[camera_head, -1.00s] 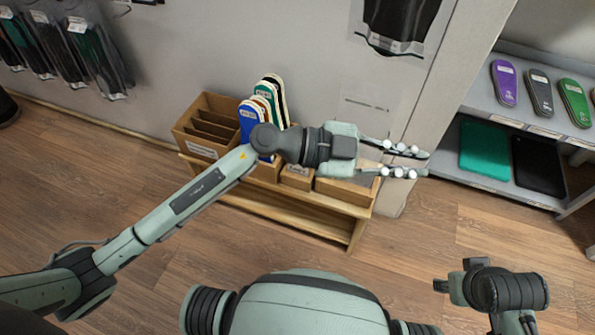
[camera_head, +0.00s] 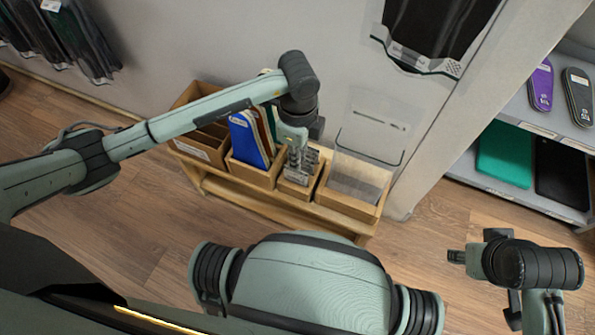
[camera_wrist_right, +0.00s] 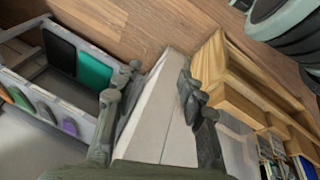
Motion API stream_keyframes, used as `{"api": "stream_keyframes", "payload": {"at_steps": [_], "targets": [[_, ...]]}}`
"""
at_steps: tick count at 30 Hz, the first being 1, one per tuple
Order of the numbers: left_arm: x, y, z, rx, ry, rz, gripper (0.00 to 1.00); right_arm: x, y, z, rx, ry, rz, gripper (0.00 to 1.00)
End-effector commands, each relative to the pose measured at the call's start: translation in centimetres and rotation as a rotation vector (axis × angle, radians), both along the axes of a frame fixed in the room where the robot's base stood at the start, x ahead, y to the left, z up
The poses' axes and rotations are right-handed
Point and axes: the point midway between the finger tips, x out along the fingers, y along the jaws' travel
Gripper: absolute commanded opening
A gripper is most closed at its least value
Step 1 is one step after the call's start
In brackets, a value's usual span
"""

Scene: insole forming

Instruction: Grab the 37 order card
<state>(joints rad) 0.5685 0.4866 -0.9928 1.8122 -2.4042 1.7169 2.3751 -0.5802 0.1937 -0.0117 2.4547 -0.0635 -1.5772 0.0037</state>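A small wooden box (camera_head: 300,190) in the middle of the low wooden stand holds several upright greyish cards (camera_head: 312,163). Their numbers are too small to read, so I cannot tell which is the 37 order card. My left gripper (camera_head: 295,158) points down over this box, with its fingers at the cards' left side. Its fingertips are small and partly hidden, so I cannot tell whether it touches or holds a card. My right gripper (camera_wrist_right: 152,108) is open, with its fingers wide apart and nothing between them.
Blue and other coloured insole boards (camera_head: 246,142) stand in the box left of the cards. A clear upright panel (camera_head: 365,150) rises from the box on the right. Shelves (camera_head: 560,125) with insoles and a green board (camera_head: 505,155) stand at the right. Open floor (camera_head: 440,222) lies between.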

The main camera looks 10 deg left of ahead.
Motion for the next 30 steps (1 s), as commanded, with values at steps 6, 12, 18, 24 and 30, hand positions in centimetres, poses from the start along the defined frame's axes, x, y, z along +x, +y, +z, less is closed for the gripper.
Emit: {"api": "stream_keyframes", "payload": {"at_steps": [6, 12, 18, 24, 30], "targets": [[-0.2, 0.4, -3.0, 0.0, 0.002, 0.001, 0.13, -0.1, 0.1, 0.8, 0.0, -0.016, 0.002, 0.4], [-0.3, 0.4, -5.5, -0.001, 0.0, 0.0, 0.13, 1.7, 1.2, 0.9, 0.02, -0.088, 0.033, 0.4], [-0.3, 0.4, -5.8, -0.002, 0.0, 0.0, 0.13, 2.0, 1.3, 1.0, 0.023, -0.101, 0.037, 0.4], [-0.3, 0.4, -5.8, -0.002, 0.0, 0.0, 0.0, 1.9, 1.3, 1.0, 0.023, -0.099, 0.036, 0.4], [-0.3, 0.4, -5.8, -0.002, -0.001, -0.001, 0.0, 1.9, 1.3, 1.0, 0.022, -0.098, 0.035, 0.4]]}}
